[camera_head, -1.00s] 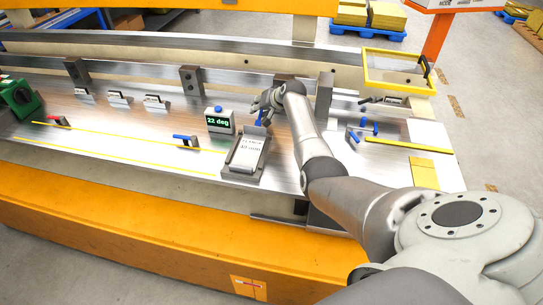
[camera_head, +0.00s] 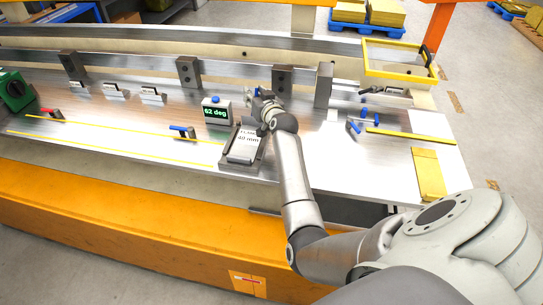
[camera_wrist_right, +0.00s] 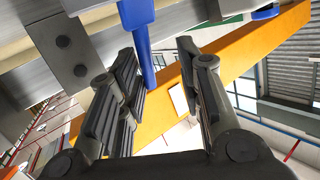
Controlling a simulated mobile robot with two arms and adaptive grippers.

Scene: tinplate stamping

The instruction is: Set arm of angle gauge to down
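The angle gauge's green display (camera_head: 216,112) reads 62 deg. Its grey metal base (camera_head: 243,147), with a white label partly reading 40 mm, stands just in front and to the right. A small blue piece shows by my right gripper (camera_head: 262,103), which is behind the base and partly hidden by my wrist. In the right wrist view, my right gripper's dark fingers (camera_wrist_right: 165,90) are apart, with a blue bar (camera_wrist_right: 145,45) at the gap, close to the left finger. I cannot tell if they touch. My left gripper is not in view.
Dark upright blocks (camera_head: 282,80) stand on the rail behind my gripper. Blue-handled clamps (camera_head: 362,120) and a yellow strip (camera_head: 410,139) lie to the right. A yellow-framed tray (camera_head: 398,84) is at the back right. Another clamp (camera_head: 183,132) is to the left.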

